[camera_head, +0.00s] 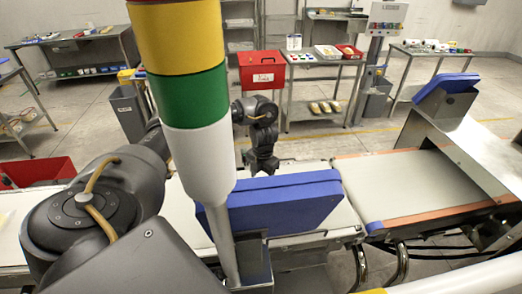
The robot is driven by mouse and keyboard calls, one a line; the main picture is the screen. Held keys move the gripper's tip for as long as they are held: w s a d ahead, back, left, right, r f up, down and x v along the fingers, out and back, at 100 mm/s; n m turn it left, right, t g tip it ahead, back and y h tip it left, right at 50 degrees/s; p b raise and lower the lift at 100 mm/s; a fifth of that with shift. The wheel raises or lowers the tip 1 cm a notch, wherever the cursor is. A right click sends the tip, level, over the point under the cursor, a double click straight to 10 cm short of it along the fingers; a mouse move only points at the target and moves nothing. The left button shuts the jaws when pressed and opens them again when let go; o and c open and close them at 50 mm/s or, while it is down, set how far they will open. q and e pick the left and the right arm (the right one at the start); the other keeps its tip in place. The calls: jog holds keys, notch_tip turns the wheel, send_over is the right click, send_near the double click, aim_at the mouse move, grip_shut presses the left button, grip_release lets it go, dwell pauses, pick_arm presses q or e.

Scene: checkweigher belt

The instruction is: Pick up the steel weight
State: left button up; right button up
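I cannot make out the steel weight in this view; it may be hidden behind the stack light or the blue panel. My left arm comes in from the left and passes behind the stack light. My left gripper (263,166) points down over the belt, just behind the blue panel. Its fingers are small and dark, and I cannot tell whether they are apart or hold anything. My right gripper is not in view.
A yellow, green and white stack light (197,110) stands close in front. A blue panel (285,203) rises along the near belt edge. The right belt (395,182) is bare. A red box (262,70) and tool tables stand behind; a red bin (38,172) is at left.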

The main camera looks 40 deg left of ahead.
pick_arm(q)
jog(key=shift+s+a+f, duration=0.1)
jog(key=shift+a+f, duration=0.1)
jog(key=shift+s+f, duration=0.15)
jog(key=shift+s, duration=0.05)
notch_tip(320, 180, down, 5)
jog(key=shift+w+a+r, duration=0.1)
jog(key=shift+w, duration=0.05)
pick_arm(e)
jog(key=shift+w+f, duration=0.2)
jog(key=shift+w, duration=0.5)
pick_arm(q)
grip_shut()
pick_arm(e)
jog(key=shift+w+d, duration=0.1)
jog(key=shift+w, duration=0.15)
